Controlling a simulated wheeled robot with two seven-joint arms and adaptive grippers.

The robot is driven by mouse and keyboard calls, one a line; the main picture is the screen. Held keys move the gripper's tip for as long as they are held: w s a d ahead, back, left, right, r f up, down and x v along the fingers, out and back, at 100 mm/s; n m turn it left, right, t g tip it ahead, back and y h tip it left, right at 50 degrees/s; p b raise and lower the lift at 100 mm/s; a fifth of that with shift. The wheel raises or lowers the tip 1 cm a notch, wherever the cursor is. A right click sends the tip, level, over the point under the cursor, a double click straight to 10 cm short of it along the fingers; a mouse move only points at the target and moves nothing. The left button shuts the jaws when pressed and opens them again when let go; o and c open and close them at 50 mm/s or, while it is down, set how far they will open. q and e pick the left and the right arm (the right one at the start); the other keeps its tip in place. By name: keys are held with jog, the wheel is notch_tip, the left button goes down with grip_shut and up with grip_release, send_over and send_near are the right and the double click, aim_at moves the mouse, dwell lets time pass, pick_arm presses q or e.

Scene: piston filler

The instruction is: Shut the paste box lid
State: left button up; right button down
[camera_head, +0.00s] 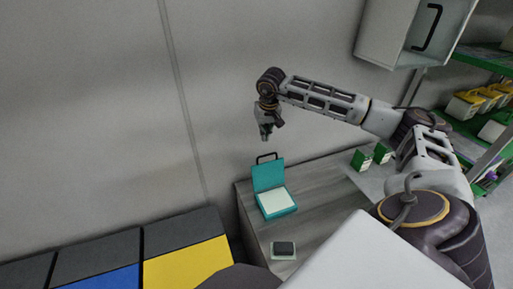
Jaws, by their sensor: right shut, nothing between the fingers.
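The paste box (276,201) is teal with a pale inside and stands on the grey wooden counter. Its lid (268,176) stands up, open, at the back, with a dark handle (266,157) at its top edge. My right gripper (266,137) hangs above the lid, pointing down, shut and empty. It looks apart from the handle. My left gripper is not in view.
A small dark block on a pale pad (284,248) lies on the counter (318,200) in front of the box. Green and white boxes (362,160) stand to the right. A wall cabinet (412,32) hangs above. A shelf with yellow-topped containers (465,104) is at the far right.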

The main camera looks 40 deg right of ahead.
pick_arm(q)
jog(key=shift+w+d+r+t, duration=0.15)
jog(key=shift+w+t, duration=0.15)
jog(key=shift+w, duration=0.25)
pick_arm(e)
jog(key=shift+w+a+n, duration=0.2)
jog(key=shift+w+n, duration=0.05)
jog(key=shift+n, duration=0.35)
